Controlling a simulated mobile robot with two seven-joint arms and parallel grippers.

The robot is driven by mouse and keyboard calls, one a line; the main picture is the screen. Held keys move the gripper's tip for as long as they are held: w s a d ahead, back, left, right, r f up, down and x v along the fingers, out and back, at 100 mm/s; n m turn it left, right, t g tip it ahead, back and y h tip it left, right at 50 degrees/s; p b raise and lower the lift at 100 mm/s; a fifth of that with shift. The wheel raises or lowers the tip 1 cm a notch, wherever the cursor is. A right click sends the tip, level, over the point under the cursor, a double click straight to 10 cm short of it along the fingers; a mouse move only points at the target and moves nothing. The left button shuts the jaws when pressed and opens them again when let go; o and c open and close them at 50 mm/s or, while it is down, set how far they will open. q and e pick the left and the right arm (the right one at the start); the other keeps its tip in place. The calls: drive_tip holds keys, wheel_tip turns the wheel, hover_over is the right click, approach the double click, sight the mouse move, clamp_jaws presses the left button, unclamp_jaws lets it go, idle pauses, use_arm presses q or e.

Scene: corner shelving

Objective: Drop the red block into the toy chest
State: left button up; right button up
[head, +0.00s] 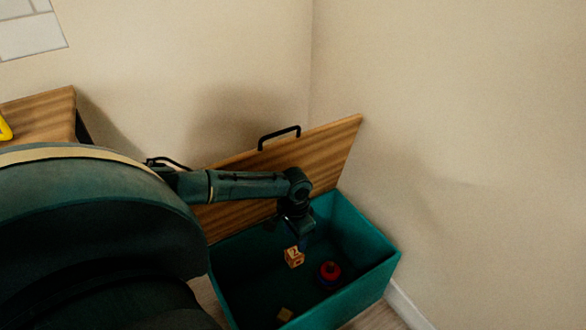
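The toy chest (365,277) is a teal box on the floor in the corner. Its wooden lid (335,150) with a black handle stands open, leaning back. My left gripper (300,232) points down over the open chest. Just below it shows an orange-brown block with markings (294,257); I cannot tell whether it touches the fingers, hangs free or lies inside. A round red and blue toy (330,270) lies in the chest to its right. No plainly red cube shows; I cannot tell whether either is the red block. My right gripper is not in view.
A small yellowish block (285,314) lies in the chest near its front. A wooden shelf top (45,108) with a yellow object (5,129) is at the left. Walls stand close behind and right of the chest. My own arm hides much of the lower left.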

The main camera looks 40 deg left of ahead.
use_arm(q)
drive_tip(key=o, duration=0.3)
drive_tip(key=shift+r, duration=0.4)
wheel_tip(320, 180, up, 12)
drive_tip(key=p, duration=0.6)
drive_tip(key=shift+r, duration=0.15)
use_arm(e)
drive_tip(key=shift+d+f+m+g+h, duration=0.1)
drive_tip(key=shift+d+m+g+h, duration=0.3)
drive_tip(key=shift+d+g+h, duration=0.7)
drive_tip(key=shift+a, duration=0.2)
